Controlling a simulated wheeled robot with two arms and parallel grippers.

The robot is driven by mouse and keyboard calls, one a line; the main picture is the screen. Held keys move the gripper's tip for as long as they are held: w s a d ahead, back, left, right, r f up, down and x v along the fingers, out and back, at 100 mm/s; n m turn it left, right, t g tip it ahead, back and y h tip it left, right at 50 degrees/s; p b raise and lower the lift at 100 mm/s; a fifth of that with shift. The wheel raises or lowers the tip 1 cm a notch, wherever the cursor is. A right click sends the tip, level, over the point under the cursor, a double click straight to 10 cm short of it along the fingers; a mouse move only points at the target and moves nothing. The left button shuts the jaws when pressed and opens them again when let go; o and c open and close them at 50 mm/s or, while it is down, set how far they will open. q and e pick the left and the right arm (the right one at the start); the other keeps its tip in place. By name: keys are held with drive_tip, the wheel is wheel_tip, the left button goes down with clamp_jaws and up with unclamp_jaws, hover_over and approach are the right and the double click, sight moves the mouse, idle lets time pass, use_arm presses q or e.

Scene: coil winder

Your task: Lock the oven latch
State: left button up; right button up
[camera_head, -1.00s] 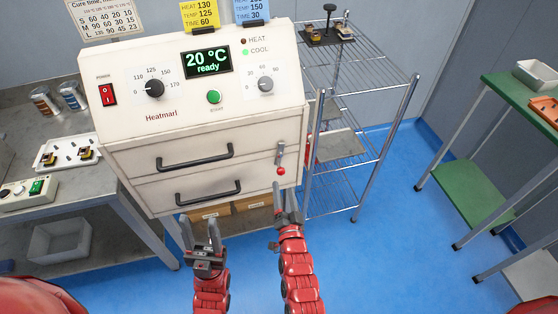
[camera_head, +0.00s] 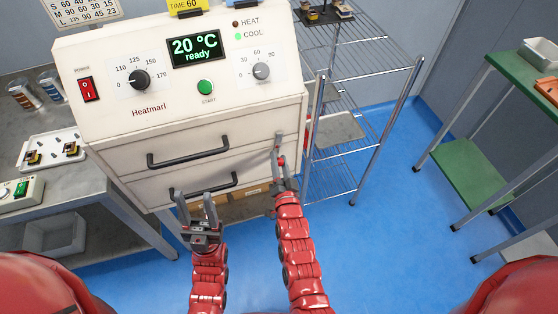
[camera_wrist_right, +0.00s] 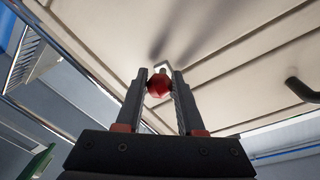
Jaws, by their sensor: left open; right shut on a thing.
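The oven (camera_head: 180,100) is a white box with two drawer-like doors, and its display reads 20 °C ready. Its latch (camera_head: 278,138) is a small metal lever with a red ball knob on the right side of the front. The knob is mostly hidden by my right gripper (camera_head: 279,158) in the head view. In the right wrist view, the red knob (camera_wrist_right: 159,86) sits between the two fingers, which are shut on it. The lever's exact angle is hard to tell. My left gripper (camera_head: 195,203) is open and empty, in front of the lower door handle.
The upper door handle (camera_head: 188,152) and lower door handle (camera_head: 204,186) are dark bars. A wire rack (camera_head: 345,130) stands close to the oven's right side. A green table (camera_head: 490,120) is at the far right. Blue floor lies clear between them.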

clamp_jaws()
drive_tip(key=shift+d+f+n+b, duration=0.2)
drive_tip(key=shift+n+b, duration=0.25)
drive_tip(key=shift+n, duration=0.05)
drive_tip(key=shift+w+d+r+n, duration=0.1)
drive_tip(key=shift+d+r+n, duration=0.05)
drive_tip(key=shift+n, duration=0.35)
drive_tip(key=o, duration=0.9)
unclamp_jaws()
